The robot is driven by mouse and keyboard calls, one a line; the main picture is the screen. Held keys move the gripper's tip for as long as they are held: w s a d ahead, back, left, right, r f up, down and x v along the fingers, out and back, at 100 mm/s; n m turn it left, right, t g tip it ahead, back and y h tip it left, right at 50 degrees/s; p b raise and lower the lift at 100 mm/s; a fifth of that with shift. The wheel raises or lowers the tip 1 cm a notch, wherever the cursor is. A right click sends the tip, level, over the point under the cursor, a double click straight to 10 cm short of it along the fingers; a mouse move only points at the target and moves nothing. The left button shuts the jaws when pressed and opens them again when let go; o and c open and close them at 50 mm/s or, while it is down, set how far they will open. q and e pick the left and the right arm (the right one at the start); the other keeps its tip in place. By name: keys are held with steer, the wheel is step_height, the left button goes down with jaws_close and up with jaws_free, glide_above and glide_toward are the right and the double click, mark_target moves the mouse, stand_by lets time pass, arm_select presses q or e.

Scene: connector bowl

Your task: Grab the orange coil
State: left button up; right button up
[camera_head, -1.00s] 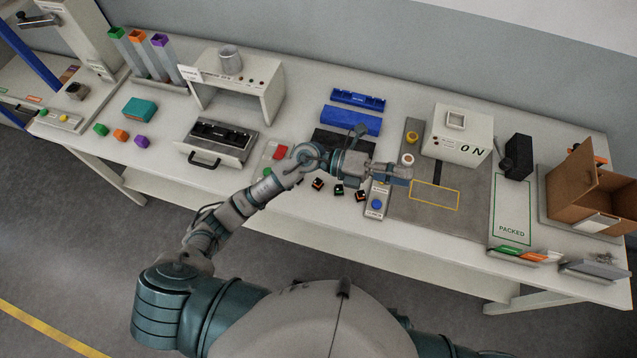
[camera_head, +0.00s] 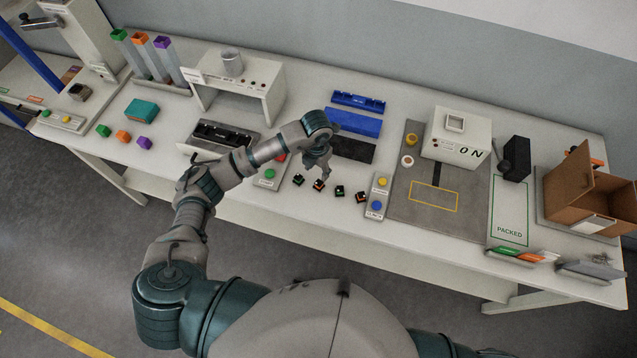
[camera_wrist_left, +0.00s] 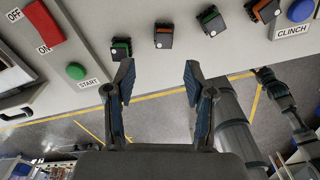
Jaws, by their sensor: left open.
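Small dark coil blocks with coloured tops lie in a row near the bench's front edge. One orange coil (camera_head: 318,185) is second from the left and another orange coil (camera_head: 361,197) is at the right end; green ones (camera_head: 298,180) (camera_head: 340,191) alternate with them. In the wrist view the orange coils (camera_wrist_left: 163,36) (camera_wrist_left: 263,10) and green coils (camera_wrist_left: 121,48) (camera_wrist_left: 210,18) lie beyond my fingertips. My left gripper (camera_head: 320,172) points down above the row; in the wrist view it (camera_wrist_left: 159,75) is open and empty, with the nearer orange coil roughly ahead of its gap. My right gripper does not show.
A START panel (camera_head: 268,175) with red switch stands left of the coils, a CLINCH panel (camera_head: 377,198) right. Behind are a black pad (camera_head: 352,149) and blue trays (camera_head: 352,121). A grey mat (camera_head: 400,205) lies right. The bench front edge is close to the row.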

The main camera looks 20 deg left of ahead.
mark_target(318, 182)
arm_select(q)
step_height(318, 182, down, 2)
steer(key=shift+f, duration=0.1)
steer(key=f, duration=0.1)
steer(key=f+p, duration=0.1)
steer(key=f, duration=0.1)
steer(key=d+f, duration=0.1)
steer(key=f, duration=0.1)
steer(key=shift+p, duration=0.3)
steer(key=shift+w+a+f, duration=0.1)
steer(key=shift+f, duration=0.2)
steer(key=shift+a, duration=0.15)
steer(key=shift+c, duration=1)
jaws_close()
